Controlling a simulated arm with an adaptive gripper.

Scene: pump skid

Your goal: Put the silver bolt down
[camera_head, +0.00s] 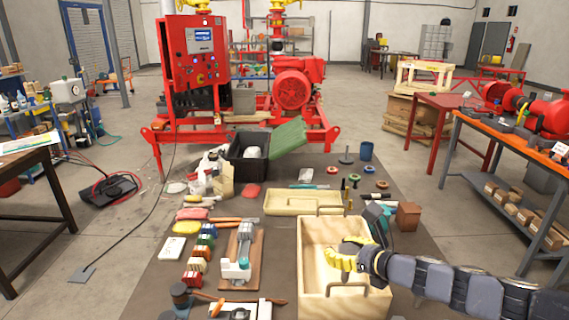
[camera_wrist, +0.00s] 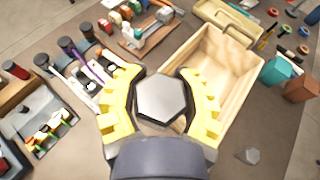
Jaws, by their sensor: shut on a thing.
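The silver bolt (camera_wrist: 162,99) shows its grey hexagonal head in the wrist view, between the yellow fingers of my gripper (camera_wrist: 161,84). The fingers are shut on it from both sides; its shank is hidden. In the head view my gripper (camera_head: 350,256) appears over the open wooden box (camera_head: 311,262), coming in from the right. In the wrist view the box (camera_wrist: 238,67) lies below, to the right of the bolt, and the bolt overlaps its near left wall. The exact height above the box is unclear.
A small grey piece (camera_wrist: 249,156) lies on the dark tabletop right of the bolt. A shallow wooden tray (camera_head: 290,203), a brown block (camera_head: 408,216) and a rack of coloured pieces (camera_head: 203,245) stand around the box. Bare tabletop shows at right of the box.

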